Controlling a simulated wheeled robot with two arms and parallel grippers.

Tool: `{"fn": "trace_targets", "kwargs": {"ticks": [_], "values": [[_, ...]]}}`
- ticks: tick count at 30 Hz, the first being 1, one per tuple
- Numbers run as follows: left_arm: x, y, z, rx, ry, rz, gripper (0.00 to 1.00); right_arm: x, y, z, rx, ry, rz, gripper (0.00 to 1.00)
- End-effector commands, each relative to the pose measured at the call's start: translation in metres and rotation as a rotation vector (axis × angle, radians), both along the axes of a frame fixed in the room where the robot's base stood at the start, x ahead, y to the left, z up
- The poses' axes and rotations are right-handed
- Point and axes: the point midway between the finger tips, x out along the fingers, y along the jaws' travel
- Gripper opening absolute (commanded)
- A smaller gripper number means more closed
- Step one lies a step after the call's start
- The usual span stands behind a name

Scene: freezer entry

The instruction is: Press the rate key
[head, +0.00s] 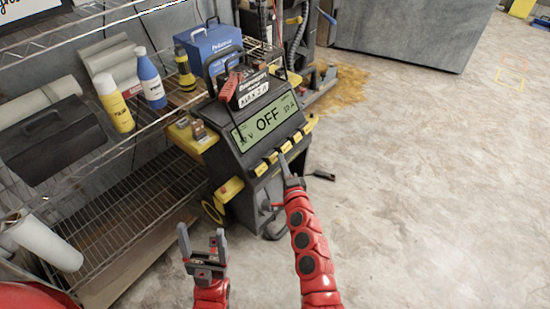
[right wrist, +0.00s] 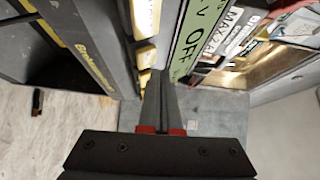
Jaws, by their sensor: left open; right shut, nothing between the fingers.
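The grey charger (head: 262,128) stands on the floor with a green display reading "OFF" (head: 268,120). A row of yellow keys (head: 261,169) runs along the sloped edge below the display; their labels are too small to read, so I cannot tell which is the rate key. My right gripper (head: 282,157) is shut and empty, its fingertips close to the middle of that row. In the right wrist view its fingertips (right wrist: 160,78) are beside a yellow key (right wrist: 144,80); I cannot tell whether they touch. My left gripper (head: 203,245) is open and empty, low in front of the charger.
A wire shelf (head: 115,218) with a yellow bottle (head: 114,103), a blue bottle (head: 151,82) and rolls stands at the left. A red and black battery (head: 246,88) sits on top of the charger. A brown stain (head: 343,88) lies behind.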

Motion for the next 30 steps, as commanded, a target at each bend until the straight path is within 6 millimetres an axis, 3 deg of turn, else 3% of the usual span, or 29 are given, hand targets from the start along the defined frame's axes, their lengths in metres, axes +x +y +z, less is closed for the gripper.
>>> {"fn": "trace_targets", "kwargs": {"ticks": [30], "values": [[0.0001,0.0,-0.0051,0.0,0.0,0.0,0.75,0.0025,0.0035,-0.0043,0.001,0.0,0.0,0.0]]}}
